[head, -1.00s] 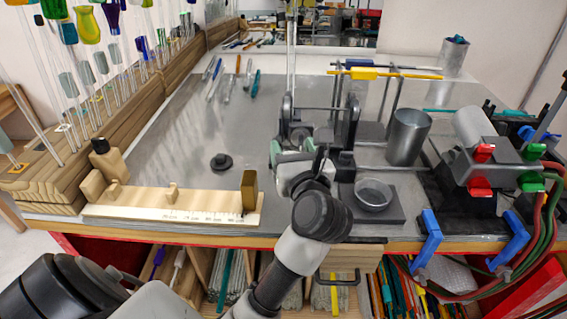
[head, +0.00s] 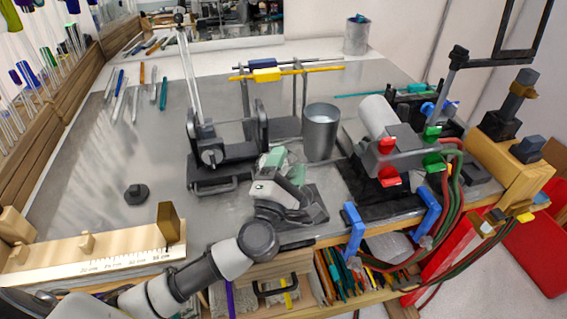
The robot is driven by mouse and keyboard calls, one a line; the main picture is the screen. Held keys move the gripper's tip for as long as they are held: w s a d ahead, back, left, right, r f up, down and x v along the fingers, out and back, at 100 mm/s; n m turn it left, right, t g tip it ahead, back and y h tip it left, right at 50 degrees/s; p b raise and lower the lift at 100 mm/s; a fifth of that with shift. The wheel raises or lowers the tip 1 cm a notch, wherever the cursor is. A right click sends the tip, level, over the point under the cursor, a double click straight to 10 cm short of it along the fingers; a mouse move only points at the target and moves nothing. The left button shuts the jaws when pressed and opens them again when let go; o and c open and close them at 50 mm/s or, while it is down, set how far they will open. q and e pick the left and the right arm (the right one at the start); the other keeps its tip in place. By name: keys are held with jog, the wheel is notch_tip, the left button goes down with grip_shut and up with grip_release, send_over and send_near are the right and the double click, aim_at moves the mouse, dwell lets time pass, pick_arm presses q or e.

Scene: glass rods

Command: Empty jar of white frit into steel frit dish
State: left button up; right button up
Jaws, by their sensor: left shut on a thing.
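My left gripper (head: 279,166) reaches in from the lower left and hangs over the dark square pad (head: 316,217) near the bench's front edge. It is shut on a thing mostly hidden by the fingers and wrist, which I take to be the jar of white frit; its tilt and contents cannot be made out. The steel frit dish, seen on this pad earlier, is hidden behind my gripper now. My right gripper is not in view.
A tall steel cup (head: 320,133) stands behind the pad. A black roller stand (head: 225,155) is left of my gripper, and a torch with red and green knobs (head: 393,140) is right. A wooden ruler (head: 95,252) lies at front left. Bench around the black knob (head: 136,194) is clear.

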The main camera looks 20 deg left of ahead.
pick_arm(q)
jog(key=shift+d+r+m, duration=0.1)
jog(key=shift+r+m, duration=0.15)
jog(key=shift+m, duration=0.45)
jog(key=shift+s+h, duration=0.1)
jog(key=shift+h, duration=0.3)
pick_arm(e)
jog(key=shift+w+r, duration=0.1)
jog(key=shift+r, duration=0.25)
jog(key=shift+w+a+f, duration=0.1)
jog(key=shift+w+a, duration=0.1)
pick_arm(q)
jog(key=shift+d+m+h+b, duration=0.2)
jog(key=shift+m+h+b, duration=0.15)
jog(key=shift+m, duration=0.55)
jog(key=shift+r+m+t+h, duration=0.1)
jog(key=shift+m+t+h, duration=0.2)
jog(key=shift+m, duration=0.3)
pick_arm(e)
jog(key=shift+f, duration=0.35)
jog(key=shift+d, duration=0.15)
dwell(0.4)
